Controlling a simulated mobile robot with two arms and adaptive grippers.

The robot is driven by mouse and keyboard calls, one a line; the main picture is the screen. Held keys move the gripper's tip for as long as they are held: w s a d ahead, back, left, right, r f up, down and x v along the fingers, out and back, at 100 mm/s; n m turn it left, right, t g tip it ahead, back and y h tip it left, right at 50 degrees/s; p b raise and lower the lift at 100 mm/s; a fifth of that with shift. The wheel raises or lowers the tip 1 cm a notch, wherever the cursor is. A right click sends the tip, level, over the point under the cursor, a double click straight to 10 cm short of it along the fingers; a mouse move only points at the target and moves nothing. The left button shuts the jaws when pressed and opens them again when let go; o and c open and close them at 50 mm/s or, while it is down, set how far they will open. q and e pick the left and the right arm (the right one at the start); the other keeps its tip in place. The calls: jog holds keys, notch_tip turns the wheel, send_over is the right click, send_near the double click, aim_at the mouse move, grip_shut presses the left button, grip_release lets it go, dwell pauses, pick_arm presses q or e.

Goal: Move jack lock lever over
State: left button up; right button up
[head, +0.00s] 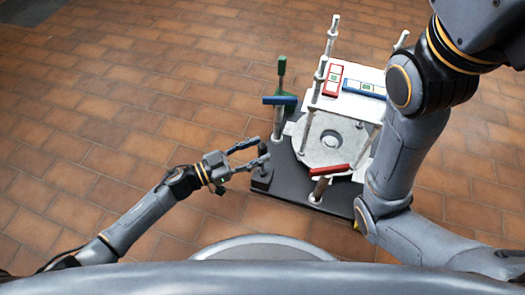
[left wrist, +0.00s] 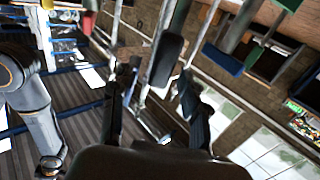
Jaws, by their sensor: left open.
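My left gripper (head: 250,154) is open at the left front edge of a dark base plate (head: 285,203). Its fingers point right, toward a short dark post on a block (head: 262,180); contact cannot be told. In the left wrist view, the open fingers (left wrist: 155,105) have a dark rounded bar (left wrist: 166,60) ahead of them. The fixture has a blue-topped lever (head: 281,101), a green-handled lever (head: 282,68) and a red-topped lever (head: 329,170). Which of these parts is the jack lock lever cannot be told. My right gripper does not show.
A pale flange plate (head: 333,137) with a round centre and tall grey posts (head: 318,80) stands on the base. A white panel (head: 357,101) carries red and blue labelled strips. My right arm hangs over the right side. The tiled floor (head: 110,110) at left is clear.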

pick_arm(q)
jog(key=shift+b+x, duration=0.3)
jog(key=shift+x, duration=0.85)
grip_shut()
